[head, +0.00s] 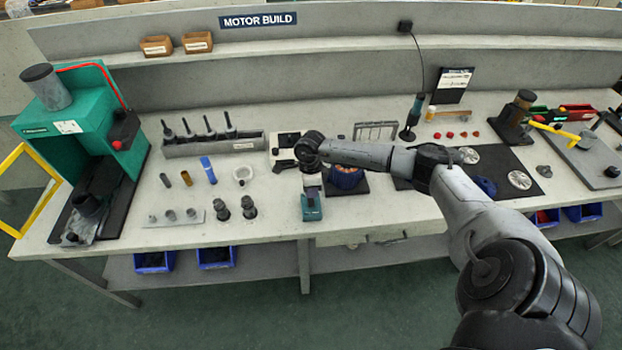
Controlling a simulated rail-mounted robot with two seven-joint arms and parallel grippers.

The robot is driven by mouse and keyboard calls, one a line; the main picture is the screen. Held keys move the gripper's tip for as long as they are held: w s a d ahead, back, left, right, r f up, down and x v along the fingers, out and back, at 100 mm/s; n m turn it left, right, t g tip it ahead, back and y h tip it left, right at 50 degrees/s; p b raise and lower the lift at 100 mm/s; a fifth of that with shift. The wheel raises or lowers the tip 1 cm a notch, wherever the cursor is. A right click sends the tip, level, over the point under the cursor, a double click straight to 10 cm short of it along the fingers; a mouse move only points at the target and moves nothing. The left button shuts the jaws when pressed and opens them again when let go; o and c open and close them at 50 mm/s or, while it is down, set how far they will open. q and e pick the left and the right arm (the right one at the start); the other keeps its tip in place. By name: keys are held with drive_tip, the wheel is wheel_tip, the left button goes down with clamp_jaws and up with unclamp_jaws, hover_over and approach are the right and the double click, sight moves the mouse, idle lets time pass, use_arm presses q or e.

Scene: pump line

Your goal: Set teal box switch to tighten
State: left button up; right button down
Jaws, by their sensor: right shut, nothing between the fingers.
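A small teal box (311,206) stands near the front edge of the bench, just left of the middle of the picture. My right gripper (312,187) points down right over the back of this box, and its fingers are shut with nothing between them. The gripper hides the upper part of the box, so its switch and its setting cannot be made out. Whether the fingertips touch the box cannot be told. My left gripper is not in view.
A green press (75,125) stands at the far left. Dark fittings (248,207) stand left of the teal box. A copper-wound motor part (345,178) sits close on its right under my forearm. The bench front right of the box is clear.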

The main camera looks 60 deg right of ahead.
sight(312, 204)
drive_tip(key=shift+s+a+f, duration=0.1)
drive_tip(key=shift+a+f, duration=0.05)
drive_tip(key=shift+f, duration=0.6)
drive_tip(key=shift+s+a+f, duration=0.1)
drive_tip(key=shift+f, duration=0.7)
